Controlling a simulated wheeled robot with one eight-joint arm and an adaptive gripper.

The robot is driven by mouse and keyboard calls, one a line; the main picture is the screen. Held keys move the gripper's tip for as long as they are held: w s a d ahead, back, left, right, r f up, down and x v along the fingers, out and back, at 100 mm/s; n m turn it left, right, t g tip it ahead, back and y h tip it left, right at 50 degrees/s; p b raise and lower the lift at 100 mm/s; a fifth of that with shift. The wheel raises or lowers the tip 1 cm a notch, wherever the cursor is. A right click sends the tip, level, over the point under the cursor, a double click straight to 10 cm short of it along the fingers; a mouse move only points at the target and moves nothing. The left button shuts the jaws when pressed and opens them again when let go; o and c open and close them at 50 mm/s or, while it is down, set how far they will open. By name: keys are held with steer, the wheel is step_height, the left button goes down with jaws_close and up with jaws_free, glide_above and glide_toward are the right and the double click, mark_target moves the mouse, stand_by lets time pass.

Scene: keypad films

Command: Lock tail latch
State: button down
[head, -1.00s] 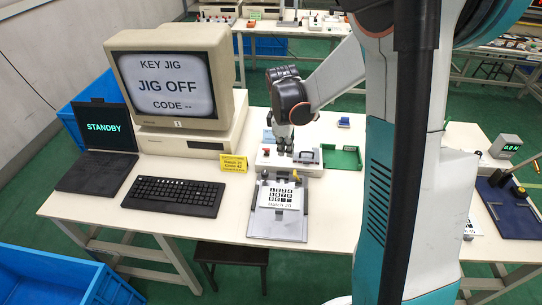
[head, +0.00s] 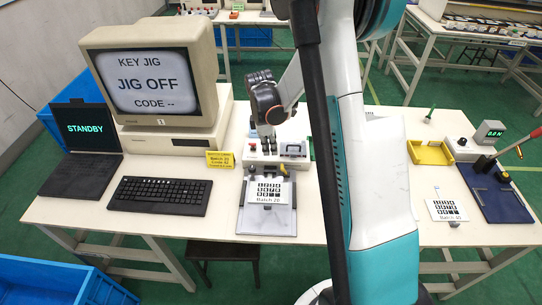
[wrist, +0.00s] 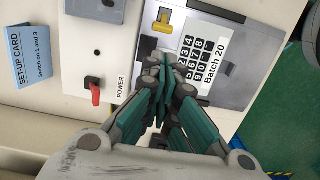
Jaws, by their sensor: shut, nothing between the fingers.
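The grey jig (head: 266,222) stands at the front of the main table with a white keypad film marked Batch 20 (head: 268,190) on its bed. A small yellow latch (head: 283,169) sits at the film's far edge, beside the control box (head: 292,160). In the wrist view the yellow latch (wrist: 163,21) lies on a dark mount just above my fingertips. My gripper (head: 268,143) points down over the box-side end of the jig. In the wrist view my gripper (wrist: 160,62) is shut and empty, its tips near the film (wrist: 205,52). The tips hide part of the film edge; contact is unclear.
The box carries a red power switch (wrist: 95,92). The monitor (head: 155,80) reads JIG OFF and the laptop (head: 85,130) STANDBY. A keyboard (head: 160,196) lies left of the jig. A yellow tray (head: 430,153) and blue lever stand (head: 497,205) are at right.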

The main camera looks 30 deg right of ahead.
mark_target(284, 170)
steer(key=f+b, duration=0.1)
steer(key=f, duration=0.2)
steer(key=f+b, duration=0.1)
steer(key=f, duration=0.2)
steer(key=f+b, duration=0.1)
steer(key=f, duration=0.2)
steer(key=shift+s+d, duration=0.25)
steer(key=shift+d, duration=0.15)
steer(key=shift+d+r, duration=0.1)
steer(key=shift+r, duration=0.05)
